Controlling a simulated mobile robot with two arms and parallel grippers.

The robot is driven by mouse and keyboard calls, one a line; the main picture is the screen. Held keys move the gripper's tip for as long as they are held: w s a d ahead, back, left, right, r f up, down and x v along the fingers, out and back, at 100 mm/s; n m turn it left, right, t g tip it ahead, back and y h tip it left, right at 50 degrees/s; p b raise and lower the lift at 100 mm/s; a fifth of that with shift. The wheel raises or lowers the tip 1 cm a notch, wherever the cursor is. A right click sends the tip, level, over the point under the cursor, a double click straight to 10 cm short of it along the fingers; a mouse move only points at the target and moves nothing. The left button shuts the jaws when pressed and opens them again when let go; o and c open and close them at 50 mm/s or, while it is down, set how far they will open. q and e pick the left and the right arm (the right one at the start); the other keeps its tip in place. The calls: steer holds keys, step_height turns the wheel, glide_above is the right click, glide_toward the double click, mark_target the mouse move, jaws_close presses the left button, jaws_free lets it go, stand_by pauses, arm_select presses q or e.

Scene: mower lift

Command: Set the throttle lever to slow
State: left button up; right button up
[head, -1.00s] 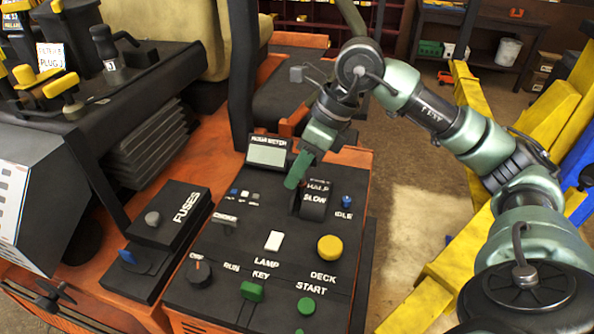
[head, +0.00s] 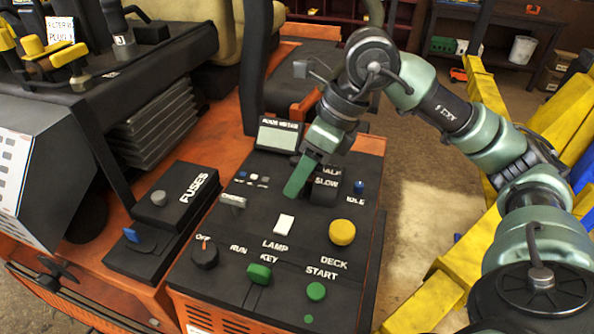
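The throttle on the control panel (head: 225,275) is a dark raised block (head: 326,190) with the labels HALF and SLOW showing; the top of its scale is hidden behind my gripper. My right gripper (head: 298,180) points down at the left side of this block. Its green finger covers part of the block's edge, and I cannot make out a separate lever or whether the finger touches it. Only one finger shape shows, so its opening is unclear. My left gripper is not in view.
The panel also holds an hour meter (head: 279,135), a white lamp switch (head: 285,224), a yellow deck knob (head: 342,232), a blue idle knob (head: 359,187), a green key (head: 259,274) and a green start button (head: 316,291). A fuses box (head: 180,200) stands left. Yellow lift beams (head: 430,300) lie right.

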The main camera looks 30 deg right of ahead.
steer(key=shift+d, duration=0.25)
steer(key=shift+r, duration=0.15)
steer(key=shift+d+r, duration=0.15)
steer(key=shift+r, duration=0.15)
steer(key=v, duration=0.7)
steer(key=shift+b, duration=0.4)
steer(key=shift+s, duration=0.1)
